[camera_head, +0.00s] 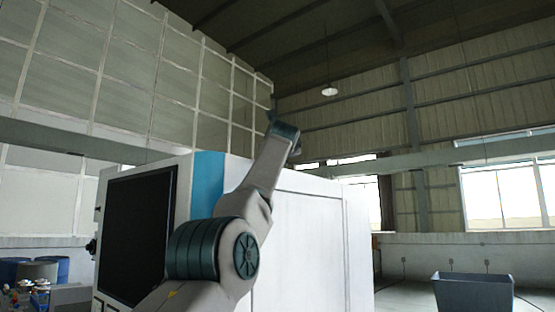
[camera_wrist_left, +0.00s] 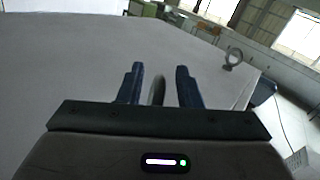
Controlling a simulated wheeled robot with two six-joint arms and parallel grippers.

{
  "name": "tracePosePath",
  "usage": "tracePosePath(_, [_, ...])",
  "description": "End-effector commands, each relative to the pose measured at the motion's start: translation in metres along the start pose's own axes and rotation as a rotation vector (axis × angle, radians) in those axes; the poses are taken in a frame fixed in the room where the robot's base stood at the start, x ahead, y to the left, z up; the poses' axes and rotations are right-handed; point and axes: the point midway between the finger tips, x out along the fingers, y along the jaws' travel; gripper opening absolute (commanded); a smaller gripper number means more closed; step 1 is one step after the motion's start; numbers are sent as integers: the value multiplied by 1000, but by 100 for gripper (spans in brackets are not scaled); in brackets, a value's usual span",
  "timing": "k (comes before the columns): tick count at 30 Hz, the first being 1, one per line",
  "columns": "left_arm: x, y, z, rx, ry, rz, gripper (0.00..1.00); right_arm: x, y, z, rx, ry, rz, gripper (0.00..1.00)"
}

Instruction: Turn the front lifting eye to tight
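A lifting eye (camera_wrist_left: 158,91), a dark ring seen nearly edge-on, stands upright on the pale top of the machine in the left wrist view. My left gripper (camera_wrist_left: 159,82) is open with one finger on each side of this eye. A gap shows between the eye and each finger. The eye's foot is hidden behind the gripper body. A second lifting eye (camera_wrist_left: 233,58) stands farther off to the right, its ring showing more face-on. In the head view my left arm reaches up to the machine's top edge, and the eyes are not visible there. My right gripper is out of view.
The large white machine (camera_head: 310,235) with a dark front panel (camera_head: 136,235) fills the middle of the head view. A blue-grey bin (camera_head: 472,292) stands on the floor at right. Blue drums (camera_head: 62,268) stand at far left. The machine top looks otherwise clear.

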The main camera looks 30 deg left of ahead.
Motion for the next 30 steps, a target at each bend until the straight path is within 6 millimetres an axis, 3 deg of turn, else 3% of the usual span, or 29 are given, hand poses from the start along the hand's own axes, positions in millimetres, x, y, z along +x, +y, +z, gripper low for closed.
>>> tracePosePath(15, [-73, 0, -6, -1, -4, -3, 32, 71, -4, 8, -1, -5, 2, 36])
tracePosePath(22, [-98, -1, -3, 0, -3, -2, 32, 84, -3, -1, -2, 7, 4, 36])
tracePosePath(30, [-105, -1, 0, 0, -1, -2, 32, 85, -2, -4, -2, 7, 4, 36])
